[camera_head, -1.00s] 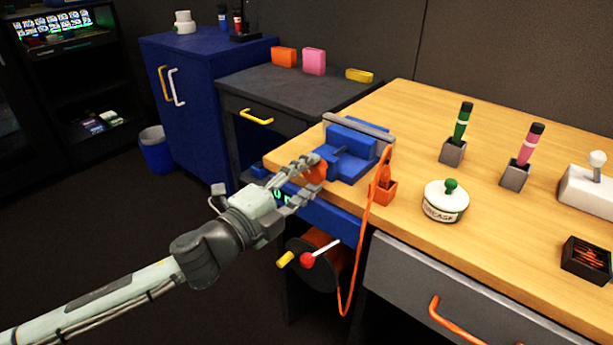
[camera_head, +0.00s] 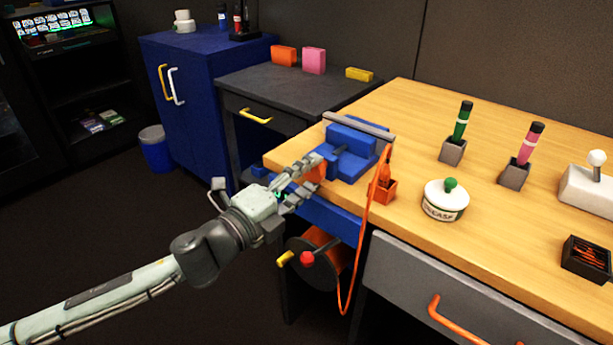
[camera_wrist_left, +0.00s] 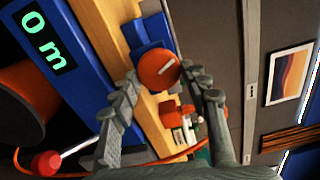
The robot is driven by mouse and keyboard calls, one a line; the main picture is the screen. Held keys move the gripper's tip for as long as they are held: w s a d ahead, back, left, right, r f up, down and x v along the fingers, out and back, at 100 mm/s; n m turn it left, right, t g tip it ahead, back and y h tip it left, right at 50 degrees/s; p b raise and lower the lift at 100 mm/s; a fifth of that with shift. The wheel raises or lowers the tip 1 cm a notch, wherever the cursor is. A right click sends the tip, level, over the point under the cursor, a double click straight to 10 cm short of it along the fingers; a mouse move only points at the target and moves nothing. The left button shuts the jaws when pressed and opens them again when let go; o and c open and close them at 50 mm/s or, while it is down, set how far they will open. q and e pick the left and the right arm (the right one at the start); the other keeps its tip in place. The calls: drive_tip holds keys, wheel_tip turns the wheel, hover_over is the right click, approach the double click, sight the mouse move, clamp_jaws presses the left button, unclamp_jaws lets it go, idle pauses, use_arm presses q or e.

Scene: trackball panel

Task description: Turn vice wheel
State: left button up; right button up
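The blue vice (camera_head: 350,152) sits at the left corner of the wooden workbench. Its orange wheel (camera_head: 316,173) faces my left gripper (camera_head: 318,170) and is partly hidden by the fingers in the head view. In the left wrist view the round orange wheel (camera_wrist_left: 158,70), with a pale bar mark on its face, lies between the two fingertips (camera_wrist_left: 159,76). The fingers appear to touch the wheel on both sides. The blue vice body (camera_wrist_left: 150,32) shows behind it. My right gripper is in neither view.
An orange holder (camera_head: 383,190) with a cable stands right of the vice. A cable reel (camera_head: 318,262) with a red knob hangs below the bench edge. A grease tin (camera_head: 445,203) stands further right.

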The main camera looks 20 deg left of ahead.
use_arm(q)
drive_tip(key=o, duration=0.3)
drive_tip(key=v, duration=1.2)
drive_tip(key=shift+r, duration=0.1)
idle(0.5)
drive_tip(key=shift+x, duration=6)
drive_tip(key=shift+s, duration=0.15)
